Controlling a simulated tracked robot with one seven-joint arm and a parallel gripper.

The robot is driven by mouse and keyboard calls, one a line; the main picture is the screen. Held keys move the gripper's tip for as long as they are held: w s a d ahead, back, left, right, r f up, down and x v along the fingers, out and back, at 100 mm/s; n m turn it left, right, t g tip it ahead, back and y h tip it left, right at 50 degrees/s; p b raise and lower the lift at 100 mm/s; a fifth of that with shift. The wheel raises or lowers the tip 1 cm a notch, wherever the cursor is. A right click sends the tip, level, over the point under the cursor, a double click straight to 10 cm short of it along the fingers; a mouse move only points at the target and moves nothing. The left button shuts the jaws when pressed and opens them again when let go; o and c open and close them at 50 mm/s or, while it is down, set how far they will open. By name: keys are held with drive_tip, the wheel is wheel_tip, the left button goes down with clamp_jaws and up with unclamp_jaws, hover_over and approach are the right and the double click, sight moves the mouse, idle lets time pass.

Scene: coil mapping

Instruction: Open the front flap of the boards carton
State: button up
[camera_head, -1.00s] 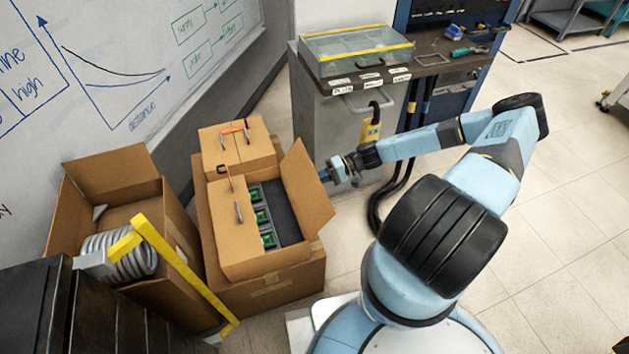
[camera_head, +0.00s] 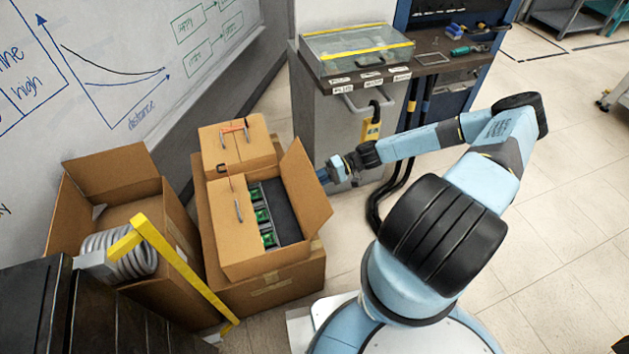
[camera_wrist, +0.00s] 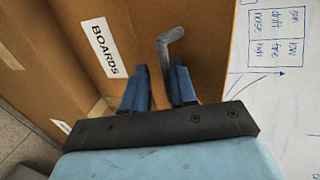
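The boards carton (camera_head: 270,268) is brown cardboard with green boards (camera_head: 262,215) inside. Its right, nearer flap (camera_head: 303,188) stands up, tilted outward. The left flap (camera_head: 238,235) lies flat over part of the opening and has a metal handle. My gripper (camera_head: 323,175) is just right of the raised flap, at its outer face. In the wrist view, a white "BOARDS" label (camera_wrist: 98,48) and a bent grey handle (camera_wrist: 168,48) are on the cardboard. My gripper (camera_wrist: 162,75) is open, its blue fingers apart, with the handle's lower end between them. Contact cannot be told.
Another closed carton (camera_head: 235,145) stands behind. An open carton (camera_head: 115,175) with a grey coil (camera_head: 130,258) and a yellow bar (camera_head: 180,262) is at left. A bench (camera_head: 335,125) with a clear case (camera_head: 357,50) stands behind my gripper.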

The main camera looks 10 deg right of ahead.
drive_tip(key=shift+d+r, duration=0.1)
idle(0.3)
drive_tip(key=v, duration=1.3)
drive_tip(key=shift+d, duration=0.35)
drive_tip(key=shift+w, duration=0.1)
drive_tip(key=shift+r, duration=0.1)
